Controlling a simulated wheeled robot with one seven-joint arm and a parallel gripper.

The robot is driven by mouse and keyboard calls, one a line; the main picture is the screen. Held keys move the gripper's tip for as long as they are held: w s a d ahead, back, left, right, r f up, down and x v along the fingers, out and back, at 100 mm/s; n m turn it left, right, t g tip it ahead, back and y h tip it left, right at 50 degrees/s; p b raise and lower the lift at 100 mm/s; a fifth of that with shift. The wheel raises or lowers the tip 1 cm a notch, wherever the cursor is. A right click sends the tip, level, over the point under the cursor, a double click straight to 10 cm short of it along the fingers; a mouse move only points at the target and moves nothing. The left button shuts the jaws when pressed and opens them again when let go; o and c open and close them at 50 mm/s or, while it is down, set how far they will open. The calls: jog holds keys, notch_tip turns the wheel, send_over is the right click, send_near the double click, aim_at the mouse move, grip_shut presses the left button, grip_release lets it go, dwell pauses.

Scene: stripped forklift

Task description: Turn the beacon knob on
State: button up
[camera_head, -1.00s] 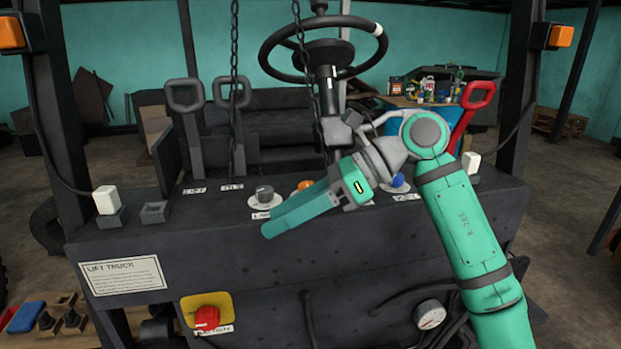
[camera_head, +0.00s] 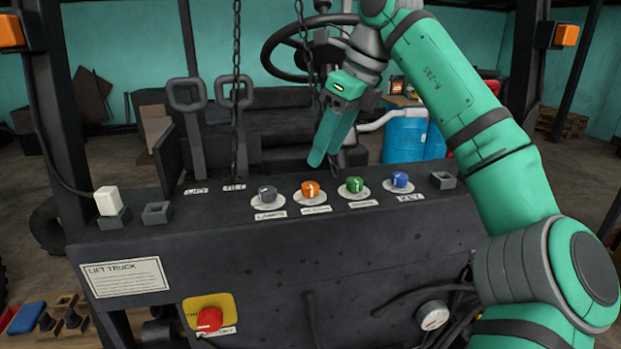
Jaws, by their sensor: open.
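The control panel has a row of knobs on round pale plates: a grey knob (camera_head: 267,194), an orange knob (camera_head: 310,188), a green knob (camera_head: 354,185) and a blue knob (camera_head: 400,180). Each has a small label below it. The labels are blurred, so I cannot surely read which knob is the beacon's. White marks show on the knobs, but their exact turn is hard to tell. My gripper (camera_head: 321,160) is open and empty. Its teal fingers point down, just above and behind the orange and green knobs in the picture, apart from them.
Chains (camera_head: 235,90) hang before the steering wheel (camera_head: 285,48). Two grey levers (camera_head: 187,95) stand at left. An empty square socket (camera_head: 443,180) lies right of the knobs. A red switch (camera_head: 209,319) sits low on the front. My arm covers the right side.

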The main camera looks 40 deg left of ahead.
aim_at(311, 185)
jog(key=x, duration=0.8)
jog(key=shift+a+f, duration=0.15)
jog(key=shift+f, duration=0.1)
jog(key=c, duration=1)
